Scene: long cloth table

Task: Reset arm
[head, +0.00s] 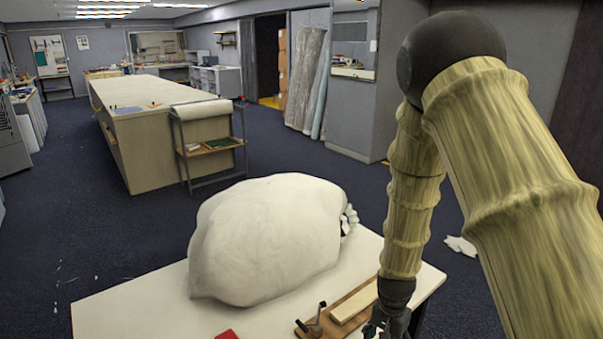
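My gripper (385,325) is at the bottom edge of the head view, partly cut off, pointing down beside the right part of a wooden board. Its fingertips are too dark and small to tell whether they are open or shut. My arm (412,190) fills the right side of the picture, bent at a dark round elbow near the top, with the forearm hanging down over the white table's right end.
On the white table (130,310) sits a large white rounded bundle (265,240). In front are a brown board (330,325), a pale block (355,303), a dark-handled tool (313,322) and a red item (227,335). Dark carpet surrounds it; a long workbench (165,150) stands behind.

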